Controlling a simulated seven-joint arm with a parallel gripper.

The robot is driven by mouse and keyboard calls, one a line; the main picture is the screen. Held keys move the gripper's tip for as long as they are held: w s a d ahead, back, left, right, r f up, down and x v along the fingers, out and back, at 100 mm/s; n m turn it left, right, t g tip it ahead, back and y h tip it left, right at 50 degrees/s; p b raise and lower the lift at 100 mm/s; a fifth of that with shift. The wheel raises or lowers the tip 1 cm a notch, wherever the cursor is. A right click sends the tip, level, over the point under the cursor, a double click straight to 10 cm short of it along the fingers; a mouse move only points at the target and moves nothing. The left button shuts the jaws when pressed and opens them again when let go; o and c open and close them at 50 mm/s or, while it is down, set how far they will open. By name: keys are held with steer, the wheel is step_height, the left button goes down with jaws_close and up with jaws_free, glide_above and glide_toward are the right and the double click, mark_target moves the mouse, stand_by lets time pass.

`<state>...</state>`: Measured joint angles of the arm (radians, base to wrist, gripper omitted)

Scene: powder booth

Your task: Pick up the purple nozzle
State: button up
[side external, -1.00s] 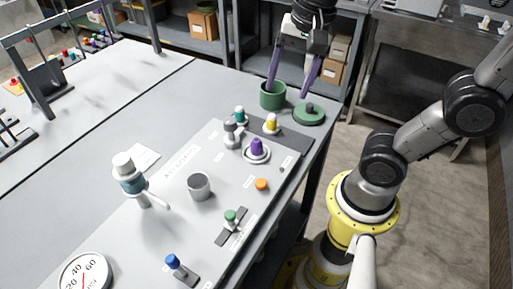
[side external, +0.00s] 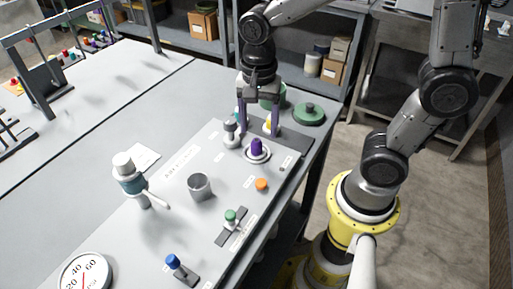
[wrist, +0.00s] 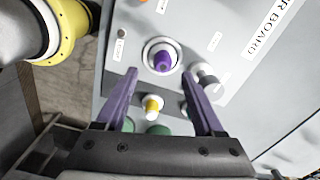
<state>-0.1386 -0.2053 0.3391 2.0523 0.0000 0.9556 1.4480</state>
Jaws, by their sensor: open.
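The purple nozzle (side external: 257,147) stands upright on a round white base on the grey board. It also shows in the wrist view (wrist: 163,60), above and beyond my fingertips. My gripper (side external: 260,133) is open and points down, just behind the nozzle and apart from it. In the wrist view my gripper (wrist: 162,72) has its two purple fingers spread wide with nothing held. The yellow nozzle (wrist: 152,104) lies between the fingers in that view, and in the side view it is partly hidden behind the gripper.
A grey nozzle (side external: 230,134) stands left of the purple one. An orange cap (side external: 261,184), a grey cup (side external: 199,187) and a green-topped part (side external: 231,217) are nearer the camera. A green lid (side external: 309,114) and a partly hidden green pot (side external: 277,97) are behind.

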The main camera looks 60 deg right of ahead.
mark_target(257, 140)
steer(key=shift+w+a+f, duration=0.1)
steer(key=shift+f, duration=1.25)
steer(key=shift+w+a+f, duration=0.1)
steer(key=shift+f, duration=1.2)
jaws_close()
